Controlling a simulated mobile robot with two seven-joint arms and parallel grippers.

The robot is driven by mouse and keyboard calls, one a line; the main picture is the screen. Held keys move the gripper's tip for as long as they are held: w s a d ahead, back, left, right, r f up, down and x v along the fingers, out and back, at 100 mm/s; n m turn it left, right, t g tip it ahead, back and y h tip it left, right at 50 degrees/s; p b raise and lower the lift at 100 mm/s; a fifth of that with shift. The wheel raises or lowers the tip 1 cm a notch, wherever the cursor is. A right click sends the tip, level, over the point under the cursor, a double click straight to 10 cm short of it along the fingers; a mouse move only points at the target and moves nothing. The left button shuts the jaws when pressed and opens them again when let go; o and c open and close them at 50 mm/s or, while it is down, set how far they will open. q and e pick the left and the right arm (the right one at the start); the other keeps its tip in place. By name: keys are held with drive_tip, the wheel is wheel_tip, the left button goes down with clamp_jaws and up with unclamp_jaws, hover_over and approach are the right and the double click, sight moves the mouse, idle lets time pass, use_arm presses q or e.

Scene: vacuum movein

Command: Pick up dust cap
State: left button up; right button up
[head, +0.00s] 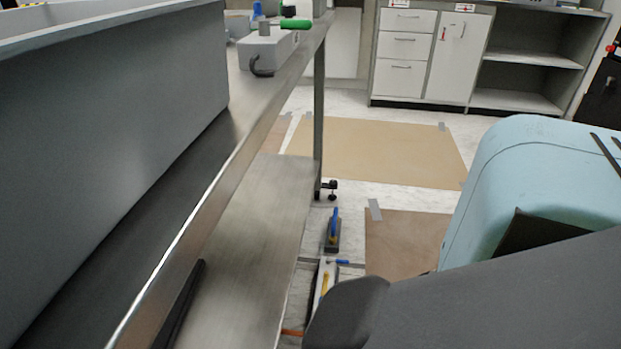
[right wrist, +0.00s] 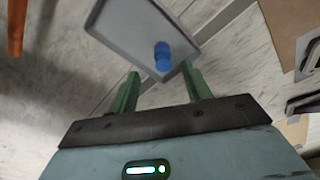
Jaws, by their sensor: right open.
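A small blue cylindrical piece, which looks like the dust cap (right wrist: 162,54), is in a shallow grey tray (right wrist: 112,50) in the right wrist view. My right gripper (right wrist: 160,71) has its two green fingers spread apart with nothing between them. The fingertips point toward the tray's near edge, and the blue piece appears just beyond them, roughly centred. I cannot tell how far above it they are. In the head view I cannot make out the right gripper or this tray clearly. My left gripper is not in view.
In the head view a long metal table (head: 262,100) runs along the left, with a lower shelf (head: 240,235). A grey box (head: 265,47) and a green piece (head: 296,24) are on it. Tools with blue handles (head: 334,225) are low down beyond the shelf. White cabinets (head: 405,50) stand behind.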

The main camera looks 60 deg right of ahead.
drive_tip(key=f, duration=0.1)
drive_tip(key=f+b, duration=0.2)
drive_tip(key=f, duration=0.1)
drive_tip(key=shift+s+a, duration=0.2)
drive_tip(key=shift+a, duration=0.05)
drive_tip(key=shift+f, duration=0.25)
drive_tip(key=shift+c, duration=0.2)
drive_tip(key=c, duration=1)
drive_tip(key=shift+r, duration=0.2)
